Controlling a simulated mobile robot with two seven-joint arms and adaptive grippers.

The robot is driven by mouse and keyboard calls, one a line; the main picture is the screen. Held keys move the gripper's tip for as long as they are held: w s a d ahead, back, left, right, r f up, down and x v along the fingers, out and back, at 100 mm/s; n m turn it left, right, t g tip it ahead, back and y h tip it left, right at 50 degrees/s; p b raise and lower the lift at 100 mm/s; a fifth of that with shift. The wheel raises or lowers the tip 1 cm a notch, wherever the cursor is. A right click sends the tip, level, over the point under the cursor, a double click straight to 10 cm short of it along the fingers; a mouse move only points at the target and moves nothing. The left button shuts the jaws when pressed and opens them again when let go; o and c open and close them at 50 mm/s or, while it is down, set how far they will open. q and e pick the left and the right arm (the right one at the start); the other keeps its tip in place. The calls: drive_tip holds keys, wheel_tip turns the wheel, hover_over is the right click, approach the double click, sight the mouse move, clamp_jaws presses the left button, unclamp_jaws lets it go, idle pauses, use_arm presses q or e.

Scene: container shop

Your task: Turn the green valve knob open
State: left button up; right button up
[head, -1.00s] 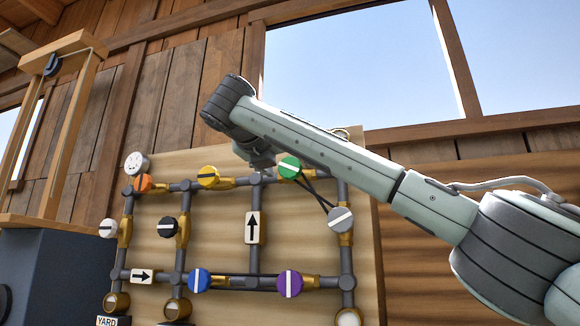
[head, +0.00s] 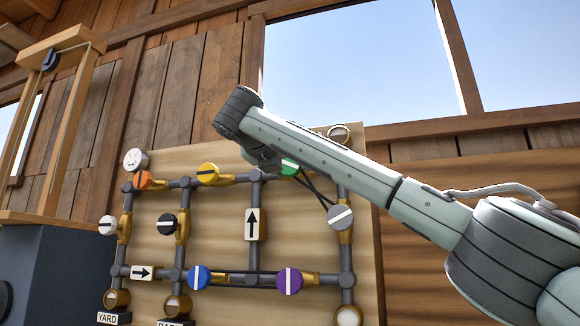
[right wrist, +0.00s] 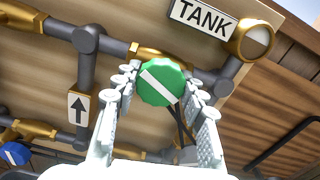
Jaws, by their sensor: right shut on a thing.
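The green valve knob (right wrist: 161,83) has a white stripe that runs diagonally, from upper left to lower right, in the right wrist view. My right gripper (right wrist: 160,98) has a finger on either side of the knob and is shut on it. In the head view the green knob (head: 289,167) shows only in part, behind my right arm. My right gripper (head: 268,160) is there at its left edge, mostly hidden by the arm. My left gripper is in neither view.
Near the green knob are a grey knob (head: 341,217), a yellow knob (head: 208,174) and a purple knob (head: 290,281) on the pipe board (head: 215,240). An arrow plate (head: 252,224) is below left.

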drive_tip(key=shift+c, duration=1.3)
drive_tip(key=shift+r+n+p, duration=0.2)
drive_tip(key=shift+n+p, duration=0.15)
drive_tip(key=shift+n, duration=1.35)
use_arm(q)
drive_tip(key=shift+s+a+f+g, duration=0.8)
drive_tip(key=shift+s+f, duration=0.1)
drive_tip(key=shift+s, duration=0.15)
use_arm(e)
drive_tip(key=shift+f+n, duration=0.15)
drive_tip(key=shift+n, duration=0.85)
drive_tip(key=o, duration=1.2)
